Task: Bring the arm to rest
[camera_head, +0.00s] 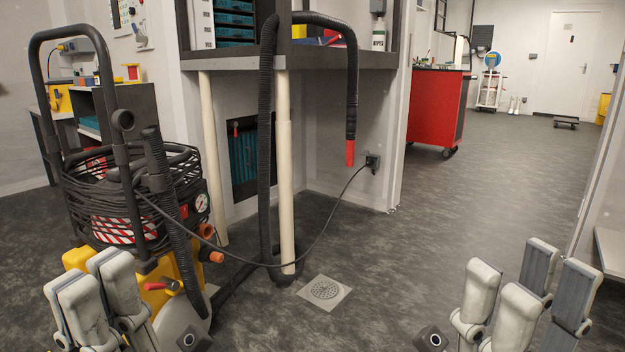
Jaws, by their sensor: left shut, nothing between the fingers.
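My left gripper (92,276) is at the lower left, in front of the yellow and black machine. Its grey fingers are shut with nothing held. My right gripper (528,285) is at the lower right over bare floor. Its finger pairs stand apart with a clear gap and nothing between them. Both grippers point up and forward, and the bottom edge of the view cuts them off.
The yellow machine (184,318) with a coiled cable stands close by the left gripper. A cable runs to a wall socket (372,161). Floor is free around the drain (325,291) and toward the red cabinet (433,108).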

